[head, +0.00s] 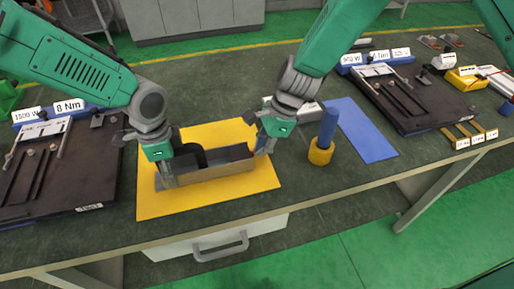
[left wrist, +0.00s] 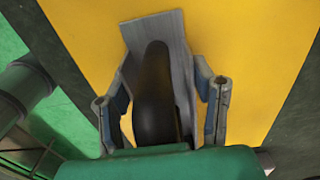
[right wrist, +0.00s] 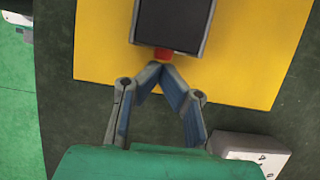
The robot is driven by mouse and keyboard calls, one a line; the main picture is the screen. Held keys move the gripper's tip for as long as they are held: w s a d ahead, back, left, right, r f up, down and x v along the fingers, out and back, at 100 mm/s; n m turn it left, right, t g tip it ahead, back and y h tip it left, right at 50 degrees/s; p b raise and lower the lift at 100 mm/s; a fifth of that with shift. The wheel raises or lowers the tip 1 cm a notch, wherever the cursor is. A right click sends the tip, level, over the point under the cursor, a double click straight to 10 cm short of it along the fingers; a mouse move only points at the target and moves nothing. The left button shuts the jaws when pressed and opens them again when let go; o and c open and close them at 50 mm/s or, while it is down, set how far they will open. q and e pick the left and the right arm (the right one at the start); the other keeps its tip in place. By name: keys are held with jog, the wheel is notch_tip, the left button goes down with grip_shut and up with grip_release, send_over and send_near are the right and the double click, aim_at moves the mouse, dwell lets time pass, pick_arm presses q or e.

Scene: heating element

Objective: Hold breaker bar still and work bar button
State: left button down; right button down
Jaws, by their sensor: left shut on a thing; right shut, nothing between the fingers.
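The breaker bar (head: 210,172) is a grey metal channel with a dark curved part, lying on a yellow mat (head: 160,208). My left gripper (head: 162,168) is shut on the bar's left end. In the left wrist view its fingers (left wrist: 158,95) straddle the grey channel (left wrist: 181,58) and the dark part (left wrist: 155,105). My right gripper (head: 264,145) is at the bar's right end. In the right wrist view its fingertips (right wrist: 164,70) are together and empty, right at the red button (right wrist: 177,55) on the bar's end (right wrist: 175,22). I cannot tell whether they touch it.
A blue cylinder in a yellow ring (head: 321,150) stands to the right of the mat, before a blue mat (head: 362,130). A grey box with sockets (right wrist: 250,152) is near my right gripper. Dark fixture boards (head: 58,180) lie on both sides of the bench.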

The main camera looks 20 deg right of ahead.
jog(key=d, duration=0.1)
jog(key=d+r, duration=0.1)
jog(key=d, duration=0.1)
jog(key=shift+w+d+r, duration=0.15)
jog(key=shift+w+d, duration=0.05)
pick_arm(q)
jog(key=shift+a, duration=0.1)
pick_arm(e)
jog(key=v, duration=0.8)
jog(key=shift+d+r, duration=0.15)
jog(key=shift+r, duration=0.05)
jog(key=shift+s, duration=0.1)
pick_arm(q)
jog(key=c, duration=0.6)
grip_release()
pick_arm(e)
jog(key=shift+d, duration=0.1)
pick_arm(q)
jog(key=shift+r, duration=0.1)
